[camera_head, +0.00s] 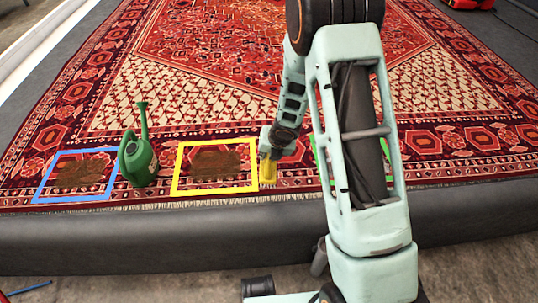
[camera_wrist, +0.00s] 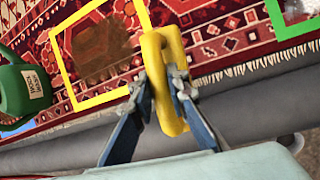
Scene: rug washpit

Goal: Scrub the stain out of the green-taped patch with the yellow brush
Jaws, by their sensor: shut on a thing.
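My gripper (camera_wrist: 160,84) is shut on the yellow brush (camera_wrist: 166,50), with one finger on each side of its yellow loop-shaped body. The bristles cannot be made out. In the head view the brush (camera_head: 267,170) hangs from my gripper (camera_head: 270,153) beside the right edge of the yellow-taped patch. The green-taped patch (camera_head: 320,158) is mostly hidden behind my arm there. In the wrist view the green tape (camera_wrist: 273,14) shows at the top right, with a pale greyish area (camera_wrist: 302,8) inside it. I cannot tell how far the brush is above the rug.
The yellow-taped patch (camera_head: 176,170) holds a dark brown stain. The blue-taped patch (camera_head: 72,199) at the left holds another. A green watering can (camera_head: 138,163) stands between them. The rug (camera_head: 225,125) ends in fringe near a raised dark grey edge (camera_head: 150,240).

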